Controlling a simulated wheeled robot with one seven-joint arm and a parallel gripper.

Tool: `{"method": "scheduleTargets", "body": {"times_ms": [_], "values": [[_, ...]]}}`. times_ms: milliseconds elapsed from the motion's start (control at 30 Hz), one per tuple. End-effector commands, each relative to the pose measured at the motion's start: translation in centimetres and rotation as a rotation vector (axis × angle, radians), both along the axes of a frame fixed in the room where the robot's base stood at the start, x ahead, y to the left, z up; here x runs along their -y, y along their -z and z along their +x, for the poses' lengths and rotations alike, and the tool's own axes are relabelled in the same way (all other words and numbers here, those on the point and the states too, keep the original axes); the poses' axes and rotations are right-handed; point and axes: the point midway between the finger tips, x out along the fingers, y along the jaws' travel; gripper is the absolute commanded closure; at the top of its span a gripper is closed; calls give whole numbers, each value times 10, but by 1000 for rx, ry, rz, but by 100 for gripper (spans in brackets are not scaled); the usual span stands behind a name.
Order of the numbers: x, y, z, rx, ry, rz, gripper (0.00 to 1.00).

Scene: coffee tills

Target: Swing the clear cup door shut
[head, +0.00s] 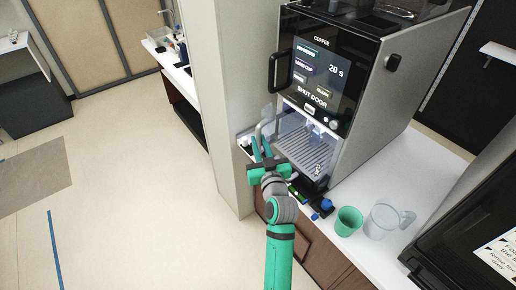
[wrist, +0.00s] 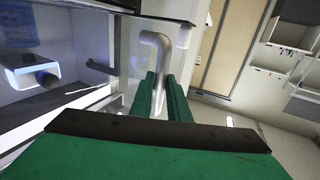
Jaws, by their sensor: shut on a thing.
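The coffee machine (head: 365,85) stands on the white counter, and its screen (head: 320,70) reads "SHUT DOOR". The clear cup door (head: 268,114) stands swung open at the left of the cup bay (head: 305,145). Its clear panel also shows in the wrist view (wrist: 132,45), with a grey bent handle (wrist: 157,42) on it. My gripper (head: 260,146) is at the door's outer side. In the wrist view its green fingers (wrist: 160,95) are closed around the lower part of the handle. The fingers hide part of the handle.
A green cup (head: 348,221) and a clear jug (head: 385,222) stand on the counter at the right of my arm. Small blue and dark items (head: 322,207) lie near the counter's front edge. A pale pillar (head: 232,100) rises just left of the machine. The floor at left is clear.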

Motion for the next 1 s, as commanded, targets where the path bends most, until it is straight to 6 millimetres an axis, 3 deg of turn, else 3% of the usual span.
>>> {"method": "scheduleTargets", "body": {"times_ms": [167, 567, 1000], "values": [[10, -2, 11, 4, 12, -1, 100], [13, -2, 14, 4, 15, -1, 100], [33, -1, 48, 3, 18, -1, 100]]}}
